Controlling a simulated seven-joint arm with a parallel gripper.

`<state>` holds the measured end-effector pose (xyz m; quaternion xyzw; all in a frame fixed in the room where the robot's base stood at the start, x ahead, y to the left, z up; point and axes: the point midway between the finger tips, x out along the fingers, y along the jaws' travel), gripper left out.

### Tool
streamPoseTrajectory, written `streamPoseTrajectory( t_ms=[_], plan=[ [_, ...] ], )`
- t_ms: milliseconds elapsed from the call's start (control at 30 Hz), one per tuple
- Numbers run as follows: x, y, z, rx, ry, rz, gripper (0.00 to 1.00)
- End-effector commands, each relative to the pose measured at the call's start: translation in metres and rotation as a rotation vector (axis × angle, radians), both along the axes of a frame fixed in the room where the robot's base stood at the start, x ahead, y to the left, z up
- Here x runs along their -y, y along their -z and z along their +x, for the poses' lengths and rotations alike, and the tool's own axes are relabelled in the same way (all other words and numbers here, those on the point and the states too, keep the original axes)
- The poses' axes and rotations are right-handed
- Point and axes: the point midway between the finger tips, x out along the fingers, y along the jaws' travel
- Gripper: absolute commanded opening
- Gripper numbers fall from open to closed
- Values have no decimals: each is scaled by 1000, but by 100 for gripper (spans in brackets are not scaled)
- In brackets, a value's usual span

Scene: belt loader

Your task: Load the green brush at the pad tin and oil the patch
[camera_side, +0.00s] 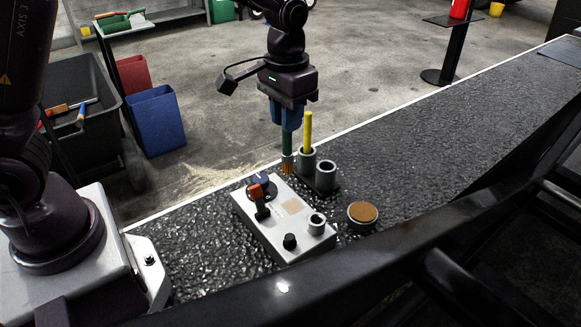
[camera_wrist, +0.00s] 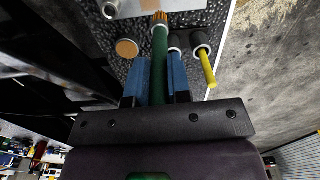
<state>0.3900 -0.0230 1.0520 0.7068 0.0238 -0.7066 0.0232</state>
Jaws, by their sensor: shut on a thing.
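My gripper (camera_side: 287,116) is shut on the green brush (camera_side: 287,142), which hangs upright with its orange-brown bristles down. The bristles are near the far edge of the light grey panel, left of the holder tubes; I cannot tell if they touch anything. In the wrist view the green brush (camera_wrist: 159,62) runs between the blue fingers (camera_wrist: 160,80). A round tin with a tan pad (camera_side: 362,213) sits on the black belt, right of the panel; it also shows in the wrist view (camera_wrist: 127,48).
The panel (camera_side: 270,230) carries a red-handled lever (camera_side: 258,196), a black knob (camera_side: 290,241) and a short grey socket (camera_side: 317,224). A yellow-handled tool (camera_side: 308,131) stands in one holder tube; the tube beside it (camera_side: 326,176) looks empty. The belt (camera_side: 430,130) is clear to the right.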

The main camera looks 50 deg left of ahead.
Motion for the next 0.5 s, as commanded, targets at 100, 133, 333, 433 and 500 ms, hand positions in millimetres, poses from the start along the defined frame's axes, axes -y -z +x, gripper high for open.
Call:
streamPoseTrajectory(
  t_ms=[100,133,333,433,500],
  plan=[
    [0,0,0,0,0,0,0],
    [0,0,0,0,0,0,0],
    [-1,1,0,0,-1,0,0],
    [0,3,0,0,0,0,0],
    [0,6,0,0,0,0,0]
  ],
)
